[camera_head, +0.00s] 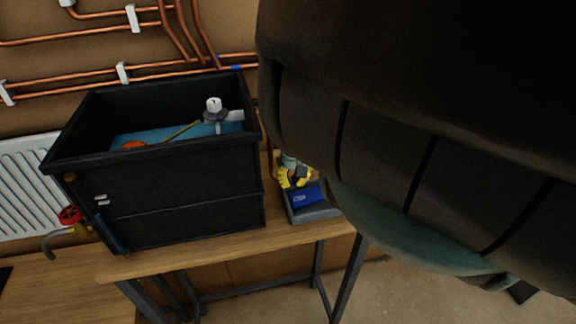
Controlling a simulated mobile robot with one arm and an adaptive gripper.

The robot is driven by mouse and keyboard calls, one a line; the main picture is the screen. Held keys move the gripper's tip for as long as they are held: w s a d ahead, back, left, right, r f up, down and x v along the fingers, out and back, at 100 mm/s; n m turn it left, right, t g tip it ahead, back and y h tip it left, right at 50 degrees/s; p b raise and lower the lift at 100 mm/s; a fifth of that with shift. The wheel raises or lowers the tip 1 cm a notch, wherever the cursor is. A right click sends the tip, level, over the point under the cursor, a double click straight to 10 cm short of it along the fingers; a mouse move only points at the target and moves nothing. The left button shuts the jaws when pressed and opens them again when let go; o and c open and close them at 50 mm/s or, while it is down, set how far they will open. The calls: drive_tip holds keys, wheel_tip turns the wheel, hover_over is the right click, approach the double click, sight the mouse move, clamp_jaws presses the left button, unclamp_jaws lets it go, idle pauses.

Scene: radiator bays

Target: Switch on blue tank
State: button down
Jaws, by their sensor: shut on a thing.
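A black open-topped tank (185,190) stands on a wooden bench. Blue water (170,133) shows inside it, with an orange float (134,145) on a brass rod. The rod leads to a grey and white float valve (213,110) at the tank's right inner side. A red valve handle (70,214) is at the tank's lower left, above a grey curved spout. A narrow blue piece (118,236) is on the tank's lower left corner. My gripper is not visible. My large dark arm fills the right side and hides what is behind it.
A grey tray (316,213) with a blue item and yellow, glove-like things (294,178) sits right of the tank on the bench (210,252). Copper pipes (60,88) run along the wall. A white radiator (28,185) is at left. Bare floor shows at lower right.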

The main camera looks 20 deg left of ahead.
wheel_tip(320, 180, up, 8)
drive_tip(key=s+a+p, duration=0.1)
drive_tip(key=p, duration=0.1)
drive_tip(key=shift+r, duration=0.2)
idle(0.6)
